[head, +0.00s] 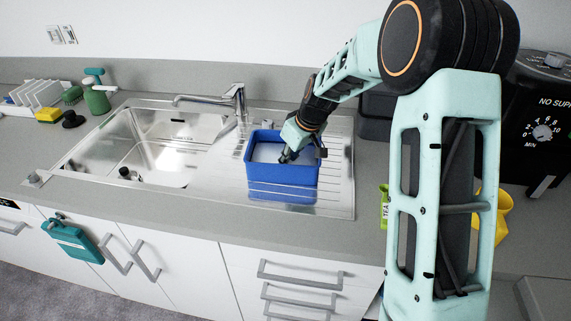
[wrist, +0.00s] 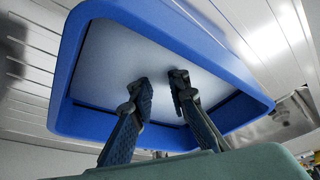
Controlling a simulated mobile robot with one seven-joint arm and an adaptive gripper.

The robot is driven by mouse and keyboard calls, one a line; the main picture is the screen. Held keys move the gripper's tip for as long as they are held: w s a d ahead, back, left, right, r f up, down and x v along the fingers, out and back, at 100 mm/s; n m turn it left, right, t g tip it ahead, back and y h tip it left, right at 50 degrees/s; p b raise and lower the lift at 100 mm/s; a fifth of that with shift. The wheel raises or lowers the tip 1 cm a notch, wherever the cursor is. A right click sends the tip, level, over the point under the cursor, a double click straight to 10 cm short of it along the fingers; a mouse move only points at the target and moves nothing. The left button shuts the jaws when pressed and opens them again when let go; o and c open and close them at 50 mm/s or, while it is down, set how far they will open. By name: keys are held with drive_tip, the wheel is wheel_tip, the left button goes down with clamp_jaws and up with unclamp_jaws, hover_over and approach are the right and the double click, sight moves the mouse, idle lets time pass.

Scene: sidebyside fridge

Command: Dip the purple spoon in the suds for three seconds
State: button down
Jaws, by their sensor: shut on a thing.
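A blue tub (head: 283,180) stands on the ridged drainboard right of the sink, with pale white suds (head: 268,152) inside. The tub (wrist: 62,105) and the suds (wrist: 110,55) fill much of the wrist view. My gripper (head: 290,156) points down into the tub. In the wrist view my gripper's fingertips (wrist: 160,82) show against the suds, a small gap apart. The purple spoon is hidden; no part of it can be made out in either view. I cannot tell how deep the fingertips are.
The steel sink (head: 150,145) and its faucet (head: 225,98) are left of the tub. A green bottle (head: 96,98), a yellow sponge (head: 47,115) and a dish rack (head: 38,94) stand far left. A black appliance (head: 535,125) is at the right. The front counter strip is clear.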

idle(0.4)
wheel_tip(320, 180, up, 11)
drive_tip(key=p, duration=0.6)
idle(1.7)
drive_tip(key=shift+r+p, duration=1.2)
drive_tip(key=shift+r, duration=0.8)
